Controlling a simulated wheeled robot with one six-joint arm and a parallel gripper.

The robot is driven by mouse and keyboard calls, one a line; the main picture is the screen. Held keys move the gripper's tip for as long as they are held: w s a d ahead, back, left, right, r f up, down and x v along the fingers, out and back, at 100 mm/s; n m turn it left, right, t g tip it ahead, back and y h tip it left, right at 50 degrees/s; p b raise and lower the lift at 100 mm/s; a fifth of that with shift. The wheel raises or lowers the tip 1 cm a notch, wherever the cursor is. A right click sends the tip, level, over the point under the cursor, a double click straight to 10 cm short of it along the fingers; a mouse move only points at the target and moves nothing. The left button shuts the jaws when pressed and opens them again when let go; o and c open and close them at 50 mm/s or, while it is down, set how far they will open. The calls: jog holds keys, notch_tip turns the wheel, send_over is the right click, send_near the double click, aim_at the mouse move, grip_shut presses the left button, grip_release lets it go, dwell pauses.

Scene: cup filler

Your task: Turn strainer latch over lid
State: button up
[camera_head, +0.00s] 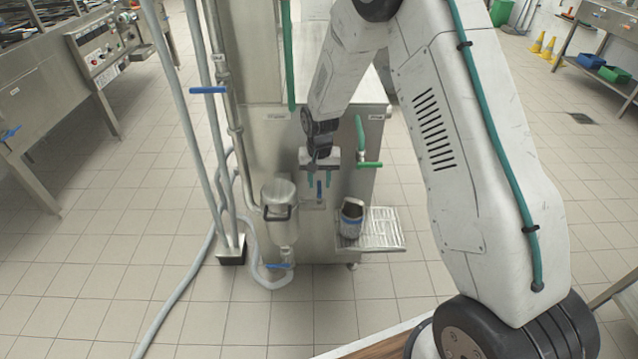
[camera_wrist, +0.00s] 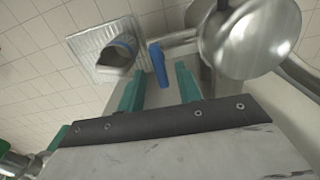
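The strainer (camera_head: 280,193) is a metal canister with a domed lid on the front of the steel machine. A dark bar, perhaps the latch (camera_head: 277,215), crosses its front below the lid. In the wrist view the shiny round lid (camera_wrist: 252,38) fills the upper right, and a small dark piece (camera_wrist: 222,4) shows at its upper left edge. My gripper (camera_head: 319,185) is to the right of the strainer, its two teal fingers apart with nothing held. In the wrist view my gripper (camera_wrist: 159,70) points toward a blue lever, apart from the lid.
The blue lever (camera_head: 319,189) on a pipe appears between my fingers. A green-handled valve (camera_head: 369,164) is at right; hoses and pipes (camera_head: 205,150) stand left.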

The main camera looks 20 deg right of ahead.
aim_at(320, 186)
notch_tip(320, 186, up, 6)
jog(key=shift+r, duration=0.2)
dwell(0.4)
jog(key=s+d+r+n, duration=0.1)
jog(key=s+r, duration=0.7)
jog(key=s, duration=0.4)
jog(key=s+d+r+n, duration=0.1)
jog(key=s+r, duration=0.8)
jog(key=s, duration=0.4)
jog(key=s+r+n+t, duration=0.1)
jog(key=s+r, duration=0.8)
jog(key=s, duration=0.4)
jog(key=shift+s+d+n, duration=0.2)
jog(key=shift+d+n, duration=0.2)
